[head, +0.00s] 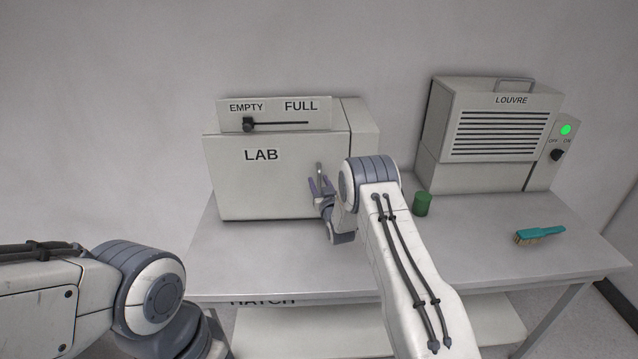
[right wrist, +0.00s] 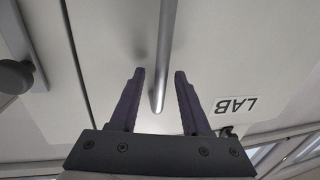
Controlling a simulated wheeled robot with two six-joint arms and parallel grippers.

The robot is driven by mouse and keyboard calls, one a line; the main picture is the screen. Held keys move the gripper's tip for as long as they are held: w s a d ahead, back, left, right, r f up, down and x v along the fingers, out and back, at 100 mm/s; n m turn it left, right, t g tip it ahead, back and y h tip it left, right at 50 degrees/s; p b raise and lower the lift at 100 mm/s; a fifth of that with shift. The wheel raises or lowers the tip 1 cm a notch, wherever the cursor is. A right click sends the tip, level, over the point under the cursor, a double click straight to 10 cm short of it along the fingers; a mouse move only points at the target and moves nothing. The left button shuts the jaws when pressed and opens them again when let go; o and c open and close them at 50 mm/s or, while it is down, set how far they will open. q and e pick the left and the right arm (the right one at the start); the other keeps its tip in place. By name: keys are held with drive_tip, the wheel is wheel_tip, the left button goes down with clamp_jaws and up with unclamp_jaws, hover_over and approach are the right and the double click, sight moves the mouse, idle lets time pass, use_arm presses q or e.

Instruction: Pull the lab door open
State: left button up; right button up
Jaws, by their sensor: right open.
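The lab door (head: 262,188) is the pale front panel marked LAB on the box at the back left of the table; it looks shut. Its handle (head: 319,170) is a thin upright metal bar near the door's right edge. My right gripper (head: 321,185) is at the handle, fingers open. In the right wrist view the handle (right wrist: 166,50) runs down between the two spread fingers (right wrist: 158,76), with a gap on each side. The LAB label (right wrist: 236,105) shows upside down there. My left arm enters at the lower left; its gripper is out of view.
An EMPTY/FULL slider panel (head: 275,114) tops the lab box. A LOUVRE unit (head: 497,103) with a lit green light stands at the back right. A green cylinder (head: 422,205) and a teal brush (head: 539,235) are on the table (head: 255,265). The table front is mostly clear.

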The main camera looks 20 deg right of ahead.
clamp_jaws()
idle(1.3)
